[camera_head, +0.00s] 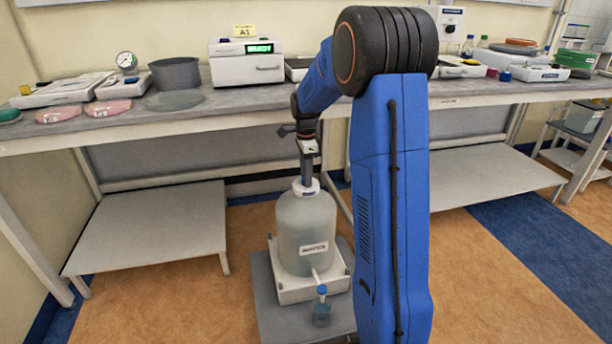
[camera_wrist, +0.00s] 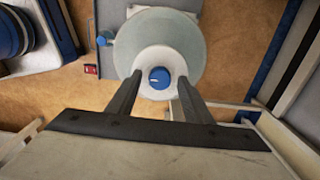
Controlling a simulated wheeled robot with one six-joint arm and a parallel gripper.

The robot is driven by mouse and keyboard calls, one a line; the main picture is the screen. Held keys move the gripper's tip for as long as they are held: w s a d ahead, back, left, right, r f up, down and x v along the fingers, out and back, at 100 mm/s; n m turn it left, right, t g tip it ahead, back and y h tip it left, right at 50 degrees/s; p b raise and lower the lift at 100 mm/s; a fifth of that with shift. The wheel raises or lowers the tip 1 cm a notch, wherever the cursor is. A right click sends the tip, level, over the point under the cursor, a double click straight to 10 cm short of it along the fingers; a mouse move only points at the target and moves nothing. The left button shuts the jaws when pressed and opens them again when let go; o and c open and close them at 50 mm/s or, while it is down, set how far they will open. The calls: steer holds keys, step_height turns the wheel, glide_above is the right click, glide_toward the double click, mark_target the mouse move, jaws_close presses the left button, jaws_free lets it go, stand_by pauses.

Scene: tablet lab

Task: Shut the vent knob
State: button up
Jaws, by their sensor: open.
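The vent knob (camera_wrist: 159,77) is a small round blue knob with a pale mark, at the centre of the white cap (camera_wrist: 148,62) in the wrist view. The cap tops a large translucent bottle (camera_head: 306,232) with a label, upright in the head view. My gripper (camera_wrist: 160,80) is open above the cap, with its two dark fingers to the left and right of the knob. I cannot tell whether they touch it. In the head view my gripper (camera_head: 306,180) points straight down at the bottle's top, and the knob is hardly visible there.
The bottle stands on a white base (camera_head: 290,292) on a low grey platform (camera_head: 265,300). A long bench (camera_head: 215,108) with instruments runs behind. A low shelf (camera_head: 150,230) is at left. Orange floor (camera_head: 490,290) is clear at right.

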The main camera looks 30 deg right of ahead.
step_height(320, 180, up, 17)
stand_by(0.5)
stand_by(0.4)
steer(key=s+a+r+n+t, duration=0.1)
steer(key=s+a+n, duration=0.5)
steer(key=s, duration=0.4)
steer(key=s+a+r+n+t, duration=0.1)
steer(key=s+a+n, duration=0.5)
steer(key=s, duration=0.5)
steer(key=s+a+f+n+t, duration=0.1)
steer(key=s+a+f+n, duration=0.2)
steer(key=s, duration=0.6)
steer(key=s+a+f+n+t, duration=0.1)
steer(key=s+a+f+n, duration=0.2)
steer(key=s+f+n, duration=0.3)
steer(key=s, duration=0.3)
steer(key=shift+t, duration=0.4)
